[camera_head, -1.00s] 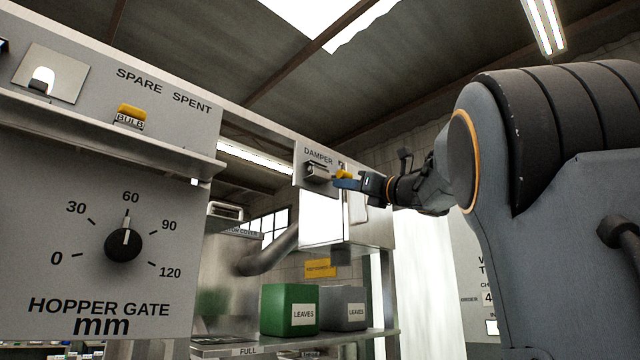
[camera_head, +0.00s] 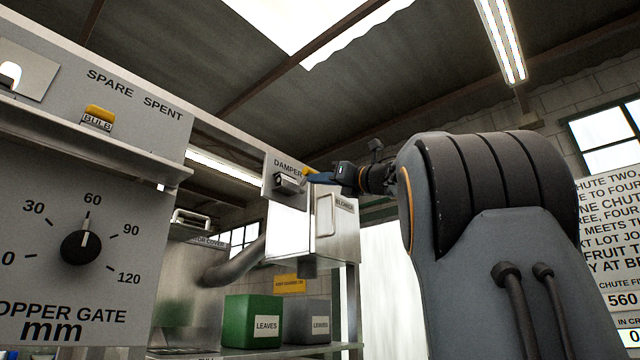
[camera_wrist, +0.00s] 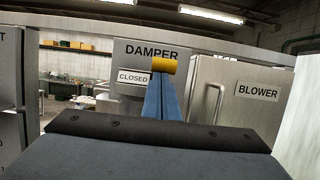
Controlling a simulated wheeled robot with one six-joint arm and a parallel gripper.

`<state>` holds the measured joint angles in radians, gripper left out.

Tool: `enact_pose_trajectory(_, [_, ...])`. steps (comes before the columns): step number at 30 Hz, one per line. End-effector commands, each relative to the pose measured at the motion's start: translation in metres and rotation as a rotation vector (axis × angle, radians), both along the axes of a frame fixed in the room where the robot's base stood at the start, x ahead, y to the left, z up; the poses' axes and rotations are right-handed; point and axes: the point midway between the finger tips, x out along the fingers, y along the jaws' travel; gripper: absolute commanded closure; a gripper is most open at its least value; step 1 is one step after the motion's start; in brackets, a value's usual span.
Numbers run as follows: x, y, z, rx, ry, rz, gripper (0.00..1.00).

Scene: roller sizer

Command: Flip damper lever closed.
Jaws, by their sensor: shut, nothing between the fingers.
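The damper panel (camera_head: 270,185) is grey and marked DAMPER; it also shows in the wrist view (camera_wrist: 128,63). The lever's yellow grip (camera_head: 310,171) stands out at the panel's right side, and in the wrist view the grip (camera_wrist: 164,65) lies just right of the CLOSED plate (camera_wrist: 133,77). Any plate behind the grip is hidden. My gripper (camera_head: 318,179), with blue fingers, is shut and empty. In the wrist view its fingertips (camera_wrist: 160,84) end just below the grip, overlapping it in the picture; I cannot tell whether they touch.
The steel blower cabinet (camera_wrist: 240,105) with a vertical handle stands close to the right of the damper panel. Green (camera_head: 252,320) and grey (camera_head: 307,321) LEAVES bins sit on a shelf below. The hopper gate panel (camera_head: 50,230) juts out at the left.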

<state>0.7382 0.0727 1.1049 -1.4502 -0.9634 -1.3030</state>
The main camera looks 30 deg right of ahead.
Motion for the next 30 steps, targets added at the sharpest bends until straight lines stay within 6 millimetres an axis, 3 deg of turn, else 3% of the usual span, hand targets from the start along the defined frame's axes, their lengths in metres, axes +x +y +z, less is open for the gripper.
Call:
enact_pose_trajectory(1, [-0.006, 0.003, 0.019, 0.008, -0.032, -0.006, 1.00])
enact_pose_trajectory(6, [-0.006, 0.004, 0.026, 0.009, -0.032, -0.005, 1.00])
enact_pose_trajectory(30, [-0.006, 0.008, 0.030, 0.008, -0.033, -0.001, 1.00])
